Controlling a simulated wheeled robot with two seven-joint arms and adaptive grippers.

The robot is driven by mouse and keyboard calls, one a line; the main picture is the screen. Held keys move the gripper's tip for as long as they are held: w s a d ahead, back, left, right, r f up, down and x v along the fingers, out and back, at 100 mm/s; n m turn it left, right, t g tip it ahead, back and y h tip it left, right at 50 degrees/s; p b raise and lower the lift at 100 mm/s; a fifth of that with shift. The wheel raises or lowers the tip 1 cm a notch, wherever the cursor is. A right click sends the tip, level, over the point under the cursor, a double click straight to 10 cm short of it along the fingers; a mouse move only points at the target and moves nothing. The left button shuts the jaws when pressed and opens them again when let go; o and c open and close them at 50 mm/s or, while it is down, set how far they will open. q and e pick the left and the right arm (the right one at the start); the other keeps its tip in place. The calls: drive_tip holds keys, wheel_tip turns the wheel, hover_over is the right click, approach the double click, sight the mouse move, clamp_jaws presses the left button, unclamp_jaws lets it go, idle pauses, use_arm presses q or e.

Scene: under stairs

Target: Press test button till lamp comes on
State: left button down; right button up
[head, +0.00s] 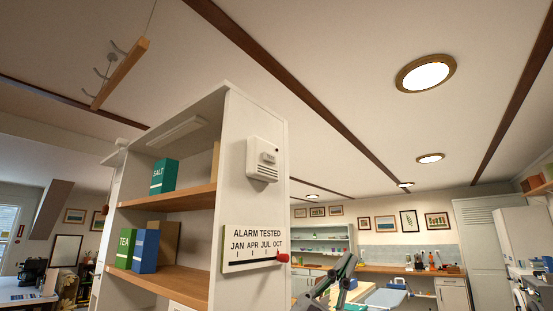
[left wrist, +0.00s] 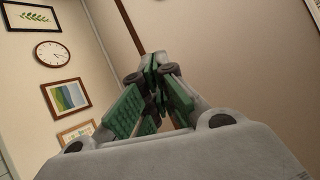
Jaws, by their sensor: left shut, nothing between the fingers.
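A white alarm unit (head: 263,158) is mounted on the side panel of a white shelf unit, in the upper middle of the head view. A small grey part (head: 269,157) on its face looks like a button. I cannot make out a lit lamp on it. Below hangs an alarm-tested board (head: 252,247) with month names and a red marker (head: 283,258) at its right end. My left gripper (head: 350,262) is low and to the right of the alarm, apart from it. In the left wrist view the left gripper (left wrist: 157,65) is shut and empty. My right gripper is out of view.
The shelf unit's wooden shelves (head: 170,201) hold a salt box (head: 163,177), a tea box (head: 126,249) and a blue box (head: 146,251). A hook rail (head: 119,73) hangs at upper left. Counters and framed pictures stand far behind. The air right of the panel looks free.

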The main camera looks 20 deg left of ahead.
use_arm(q)
drive_tip(key=shift+s+d+r+m+g+y, duration=0.6)
drive_tip(key=shift+s+d+r+m+g, duration=0.75)
drive_tip(key=shift+d+m+g, duration=1.3)
drive_tip(key=shift+s+d+r+m+g+y, duration=0.75)
drive_tip(key=shift+d+r+m+g, duration=1.25)
drive_tip(key=shift+m+g, duration=1)
drive_tip(key=w+a+r+n+t+y, duration=0.3)
drive_tip(key=a+r+n+t+y, duration=0.5)
drive_tip(key=a+r+t+y, duration=0.3)
drive_tip(key=s+a+r+n+t+y, duration=0.2)
drive_tip(key=s+a+r+n+y, duration=0.2)
drive_tip(key=a, duration=0.6)
wheel_tip(320, 180, up, 5)
drive_tip(key=n+y, duration=0.2)
drive_tip(key=y, duration=0.1)
drive_tip(key=shift+s+a+f+y, duration=0.15)
drive_tip(key=shift+a+y, duration=0.15)
drive_tip(key=shift+y, duration=0.05)
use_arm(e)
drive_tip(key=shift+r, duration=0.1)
